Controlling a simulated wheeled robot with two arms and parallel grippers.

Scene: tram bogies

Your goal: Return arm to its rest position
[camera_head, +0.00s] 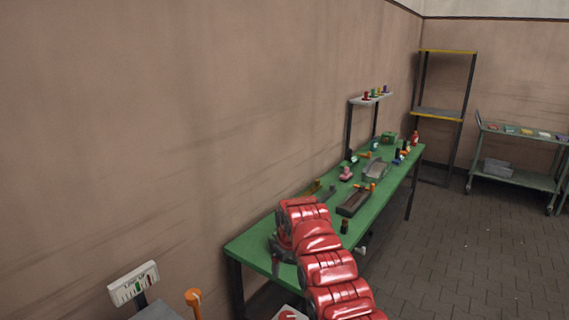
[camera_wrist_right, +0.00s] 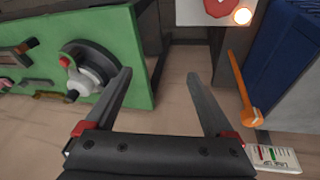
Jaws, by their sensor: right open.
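My right arm (camera_head: 325,262), red and segmented, reaches from the bottom of the head view over the near end of the green workbench (camera_head: 250,246). My right gripper (camera_head: 279,262) shows small and dark there, partly hidden by the arm. In the right wrist view the gripper (camera_wrist_right: 160,82) is open, with nothing between its two dark fingers. A grey round device (camera_wrist_right: 88,68) with a white part and a red knob is on the green bench, left of the fingers. My left gripper is in neither view.
The bench carries a dark tray (camera_head: 353,203), a grey tray (camera_head: 376,170) and several small parts. A white gauge panel (camera_head: 134,283) and an orange-topped handle (camera_head: 194,298) stand at lower left. A trolley (camera_head: 515,178) and a shelf rack (camera_head: 440,113) stand behind. The floor on the right is clear.

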